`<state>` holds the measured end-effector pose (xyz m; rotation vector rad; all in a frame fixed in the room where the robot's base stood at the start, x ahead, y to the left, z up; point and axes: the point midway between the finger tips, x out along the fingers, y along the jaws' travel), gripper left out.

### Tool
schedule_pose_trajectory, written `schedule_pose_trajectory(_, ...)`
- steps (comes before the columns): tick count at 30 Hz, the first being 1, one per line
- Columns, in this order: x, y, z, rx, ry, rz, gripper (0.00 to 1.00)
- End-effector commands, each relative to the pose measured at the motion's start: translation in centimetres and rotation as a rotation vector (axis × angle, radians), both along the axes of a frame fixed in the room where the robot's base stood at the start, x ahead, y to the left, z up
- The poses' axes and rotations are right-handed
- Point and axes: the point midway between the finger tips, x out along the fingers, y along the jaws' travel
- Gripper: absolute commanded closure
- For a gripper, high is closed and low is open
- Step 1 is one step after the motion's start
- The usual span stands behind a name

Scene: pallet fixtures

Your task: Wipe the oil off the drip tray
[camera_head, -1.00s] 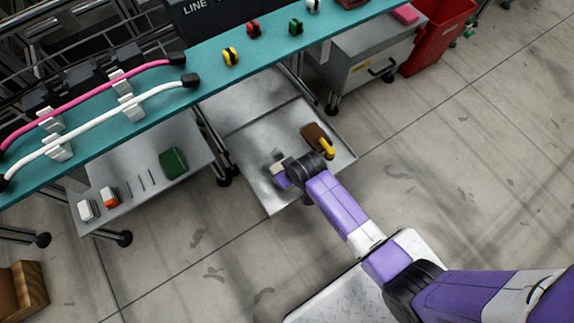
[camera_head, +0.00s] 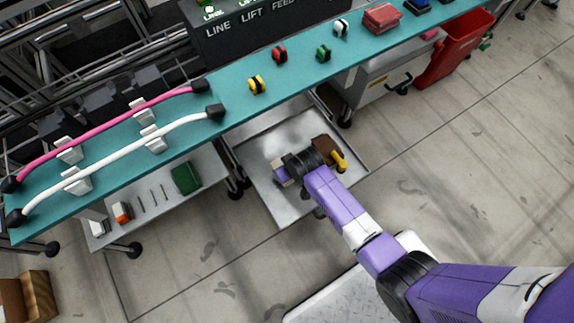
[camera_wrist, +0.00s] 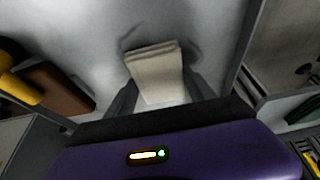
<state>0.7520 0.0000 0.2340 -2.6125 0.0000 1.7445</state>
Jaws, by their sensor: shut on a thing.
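My gripper (camera_wrist: 160,98) is shut on a folded pale cloth (camera_wrist: 157,70), low over the grey metal drip tray (camera_wrist: 90,30). In the head view the tray (camera_head: 283,208) lies below the teal bench, and my gripper (camera_head: 280,172) is over its middle. The cloth appears to touch the tray; exact contact is hard to tell. Dark patches (camera_wrist: 192,28) show on the tray around the cloth's far edge; I cannot tell oil from shadow. The wrist hides part of the tray in the head view.
A brown block with a yellow handle (camera_head: 339,160) lies on the tray, right of my gripper. A low shelf (camera_head: 160,215) with a green block (camera_head: 186,178) stands to the left. The teal bench (camera_head: 235,105) overhangs the tray's back. A red bin (camera_head: 455,50) stands at the right.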

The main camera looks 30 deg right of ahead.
Motion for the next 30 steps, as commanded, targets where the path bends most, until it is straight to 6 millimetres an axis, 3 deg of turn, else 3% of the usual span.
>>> schedule_pose_trajectory(5, 0.2, 0.0, 0.9, 0.0, 0.002, 0.0, 0.75)
schedule_pose_trajectory(7, 0.3, 0.0, 2.6, 0.0, -0.001, 0.0, 0.75)
schedule_pose_trajectory(24, 1.2, 0.0, 7.5, 0.0, 0.0, 0.0, 0.75)
schedule_pose_trajectory(30, 1.3, 0.0, 8.1, 0.0, 0.0, 0.0, 0.75)
